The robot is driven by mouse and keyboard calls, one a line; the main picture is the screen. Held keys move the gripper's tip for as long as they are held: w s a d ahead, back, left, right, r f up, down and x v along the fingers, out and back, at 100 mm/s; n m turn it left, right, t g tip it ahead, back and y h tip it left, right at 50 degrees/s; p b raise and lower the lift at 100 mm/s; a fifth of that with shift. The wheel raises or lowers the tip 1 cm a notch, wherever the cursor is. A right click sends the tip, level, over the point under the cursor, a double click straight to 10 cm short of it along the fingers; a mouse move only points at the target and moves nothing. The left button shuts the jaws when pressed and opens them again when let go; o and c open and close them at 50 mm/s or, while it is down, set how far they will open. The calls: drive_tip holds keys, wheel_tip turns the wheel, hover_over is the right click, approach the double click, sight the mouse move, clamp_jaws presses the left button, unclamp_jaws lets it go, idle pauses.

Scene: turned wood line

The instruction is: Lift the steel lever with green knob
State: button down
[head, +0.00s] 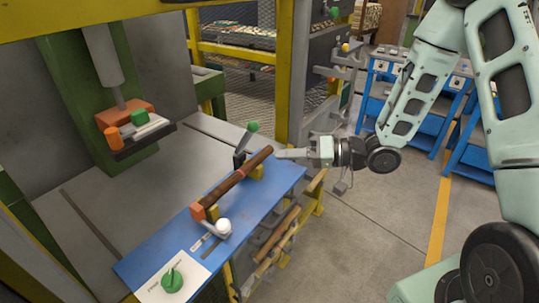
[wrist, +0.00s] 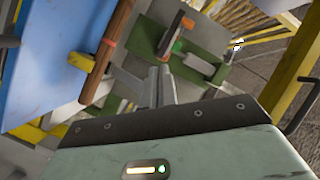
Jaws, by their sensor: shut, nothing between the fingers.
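The steel lever (head: 242,143) with the green knob (head: 253,126) stands at the far end of the blue bench in the head view. It leans up and to the right, with its lower part dark. My gripper (head: 279,154) is to the right of the lever and a little lower in the picture. Its fingers are shut and empty, pointing left towards the far end of the wooden piece. In the wrist view the shut fingers (wrist: 162,86) show at the middle. I cannot make out the green-knobbed lever surely there.
A dark turned wooden piece (head: 233,183) lies along the blue bench (head: 165,240), with a white-knobbed lever (head: 223,227) and a green dial (head: 172,280) nearer. A green press (head: 75,90) stands left. A yellow post (head: 285,60) rises behind.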

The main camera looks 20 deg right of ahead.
drive_tip(key=s+d+f+m+t+h+b, duration=0.1)
drive_tip(key=d+f+m+t+b, duration=0.45)
drive_tip(key=m+t, duration=0.5)
drive_tip(key=m+h+p, duration=0.1)
drive_tip(key=m+p, duration=0.2)
drive_tip(key=p, duration=0.1)
approach(246, 138)
wheel_tip(246, 138, up, 5)
drive_tip(key=w, duration=0.2)
drive_tip(key=shift+w+a+r, duration=0.15)
drive_tip(key=shift+w+a, duration=0.2)
drive_tip(key=shift+w, duration=0.5)
